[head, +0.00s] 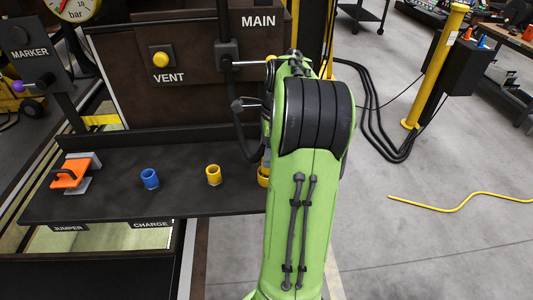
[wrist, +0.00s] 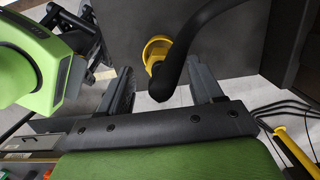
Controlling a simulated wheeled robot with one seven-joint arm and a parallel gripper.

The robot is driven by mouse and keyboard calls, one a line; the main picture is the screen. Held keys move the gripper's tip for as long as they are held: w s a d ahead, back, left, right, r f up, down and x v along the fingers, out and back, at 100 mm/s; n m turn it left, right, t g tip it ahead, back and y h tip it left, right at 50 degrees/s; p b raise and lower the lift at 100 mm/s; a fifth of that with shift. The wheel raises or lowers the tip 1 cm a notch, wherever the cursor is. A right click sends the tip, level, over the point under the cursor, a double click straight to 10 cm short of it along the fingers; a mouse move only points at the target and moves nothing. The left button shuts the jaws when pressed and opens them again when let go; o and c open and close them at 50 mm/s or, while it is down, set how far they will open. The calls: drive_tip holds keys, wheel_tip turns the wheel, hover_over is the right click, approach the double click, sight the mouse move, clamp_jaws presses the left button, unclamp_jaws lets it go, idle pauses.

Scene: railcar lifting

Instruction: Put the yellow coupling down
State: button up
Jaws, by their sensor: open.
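A yellow ring-shaped piece (wrist: 155,52), which I take for the yellow coupling, shows beyond my fingers in the wrist view, by the edge of the dark shelf. A black hose (wrist: 190,45) curves down in front of it and hides part of it. My gripper (wrist: 164,84) is open, with its two fingers spread and the hose's lower bend between them in the picture. I cannot tell whether either finger touches it. In the head view a yellow piece (head: 263,176) shows at the shelf's right end, partly hidden by my arm. My gripper is hidden there.
The dark shelf (head: 110,190) bears an orange block (head: 70,174), a blue fitting (head: 150,178) and another yellow fitting (head: 213,175). Above stands a panel with a yellow VENT knob (head: 161,60). A yellow post (head: 435,70) and floor cables are at right.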

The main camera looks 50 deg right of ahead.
wheel_tip(320, 180, up, 10)
drive_tip(key=s+d+p, duration=0.1)
drive_tip(key=p, duration=0.2)
drive_tip(key=w+a+r+n+h, duration=0.1)
drive_tip(key=w+a+r+n, duration=0.15)
drive_tip(key=a+n, duration=0.45)
drive_tip(key=a+n+t+h, duration=0.1)
drive_tip(key=a+n, duration=0.5)
drive_tip(key=a, duration=0.8)
drive_tip(key=s+a+f+n+t, duration=0.3)
drive_tip(key=s+a+n, duration=0.7)
drive_tip(key=n, duration=0.4)
drive_tip(key=shift+s+a+f+n+y, duration=0.2)
drive_tip(key=shift+a+f+n+y, duration=0.1)
drive_tip(key=shift+a+f+y, duration=0.15)
